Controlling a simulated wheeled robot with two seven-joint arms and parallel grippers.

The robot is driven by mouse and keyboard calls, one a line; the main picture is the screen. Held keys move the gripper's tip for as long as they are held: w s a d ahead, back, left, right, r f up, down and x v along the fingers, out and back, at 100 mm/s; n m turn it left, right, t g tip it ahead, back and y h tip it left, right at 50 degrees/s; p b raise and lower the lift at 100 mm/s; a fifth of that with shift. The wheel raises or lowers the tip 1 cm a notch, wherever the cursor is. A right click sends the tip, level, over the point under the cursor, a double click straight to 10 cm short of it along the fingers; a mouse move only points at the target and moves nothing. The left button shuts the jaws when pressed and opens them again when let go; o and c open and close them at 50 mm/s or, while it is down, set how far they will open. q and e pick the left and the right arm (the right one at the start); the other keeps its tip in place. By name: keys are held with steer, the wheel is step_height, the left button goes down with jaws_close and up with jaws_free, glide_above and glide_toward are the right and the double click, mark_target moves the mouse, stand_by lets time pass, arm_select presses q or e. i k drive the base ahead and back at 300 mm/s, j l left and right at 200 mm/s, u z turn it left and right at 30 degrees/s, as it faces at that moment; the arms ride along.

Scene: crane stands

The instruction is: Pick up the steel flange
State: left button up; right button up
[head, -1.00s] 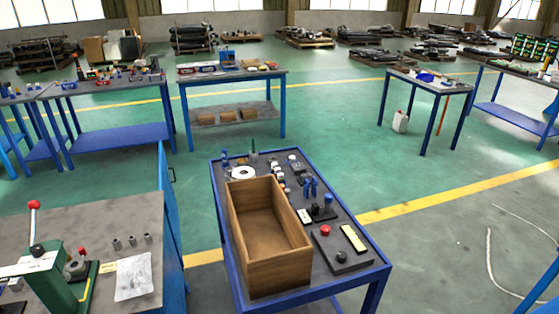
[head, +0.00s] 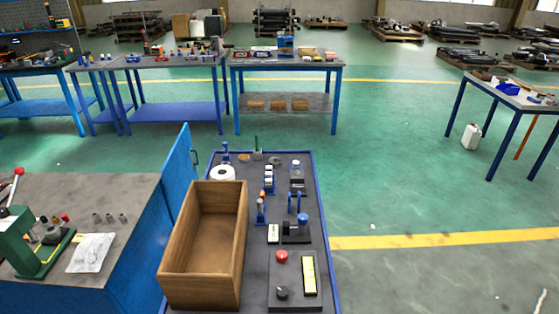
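I cannot pick out the steel flange with certainty. A small grey round piece (head: 275,160) lies flat near the far end of the blue-framed table (head: 318,235); it may be the flange, but it is too small to tell. A white ring (head: 222,173) lies at the far left of the same table, behind the wooden box, and looks more like a roll of tape. Neither of my grippers shows in the head view.
An open, empty wooden box (head: 203,285) fills the table's left side. Blue-handled parts (head: 302,220) and a control box with a red button (head: 282,257) stand to its right. A bench with a green press (head: 35,250) stands at left.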

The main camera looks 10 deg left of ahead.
mark_target(275, 162)
steer(key=i+l+u, duration=0.15)
steer(key=l, duration=0.2)
steer(key=i+l+u, duration=0.1)
steer(key=l, duration=0.3)
steer(key=i+l+u, duration=0.15)
steer(key=l, duration=0.2)
steer(key=i+l+u, duration=0.15)
steer(key=l, duration=0.25)
steer(key=i+l+u, duration=0.1)
steer(key=l, duration=0.35)
steer(key=i+l+u, duration=0.15)
steer(key=i+l, duration=0.15)
steer(key=i+l+u, duration=0.15)
steer(key=i+l, duration=0.15)
steer(key=i+l+u, duration=0.15)
steer(key=l, duration=0.35)
steer(key=i+l+u, duration=0.15)
steer(key=i+l, duration=0.45)
steer(key=l, duration=0.15)
steer(key=i+l, duration=0.25)
steer(key=l+u, duration=0.05)
steer(key=l, duration=0.05)
